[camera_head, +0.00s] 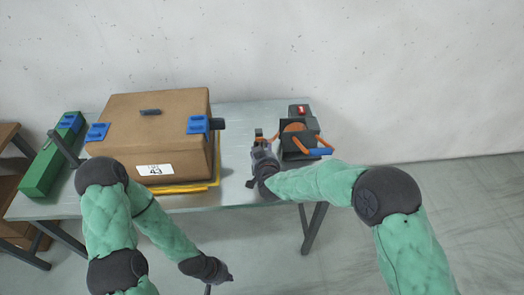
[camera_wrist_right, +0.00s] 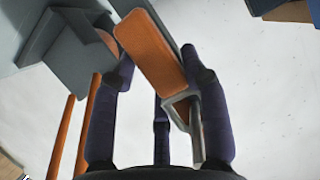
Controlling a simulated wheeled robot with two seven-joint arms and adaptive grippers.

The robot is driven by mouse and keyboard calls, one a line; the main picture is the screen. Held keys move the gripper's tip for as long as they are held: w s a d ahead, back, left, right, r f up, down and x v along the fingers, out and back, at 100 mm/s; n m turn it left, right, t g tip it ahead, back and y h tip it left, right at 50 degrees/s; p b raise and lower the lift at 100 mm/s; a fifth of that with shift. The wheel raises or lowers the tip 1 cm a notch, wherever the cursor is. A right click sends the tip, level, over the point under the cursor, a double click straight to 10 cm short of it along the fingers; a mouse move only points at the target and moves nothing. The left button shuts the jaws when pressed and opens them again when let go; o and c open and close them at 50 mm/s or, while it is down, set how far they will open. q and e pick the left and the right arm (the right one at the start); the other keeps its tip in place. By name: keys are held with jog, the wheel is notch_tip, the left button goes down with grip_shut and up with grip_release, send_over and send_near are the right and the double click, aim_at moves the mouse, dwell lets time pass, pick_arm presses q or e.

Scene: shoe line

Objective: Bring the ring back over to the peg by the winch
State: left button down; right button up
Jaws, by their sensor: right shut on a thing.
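My right gripper (camera_head: 262,148) is over the table just left of the winch (camera_head: 297,135), a dark block with an orange drum. In the right wrist view, the fingers (camera_wrist_right: 165,75) are shut on a grey ring-like frame (camera_wrist_right: 194,108) at the end of a broad orange strap (camera_wrist_right: 150,52). The frame lies against the right finger. The winch shows at upper left there (camera_wrist_right: 65,45). I cannot make out the peg clearly. My left gripper (camera_head: 222,276) hangs low in front of the table, away from these things; its jaw opening is unclear.
A large brown case (camera_head: 130,122) marked 43, with blue latches, fills the middle of the table (camera_head: 236,180). A long green box (camera_head: 48,165) lies at the left. A blue-ended handle (camera_head: 318,153) sticks out by the winch. Table between case and right gripper is mostly clear.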

jog(key=o, duration=1.3)
jog(key=shift+s, duration=0.1)
jog(key=v, duration=1.1)
jog(key=shift+s+r, duration=0.2)
jog(key=shift+s, duration=0.15)
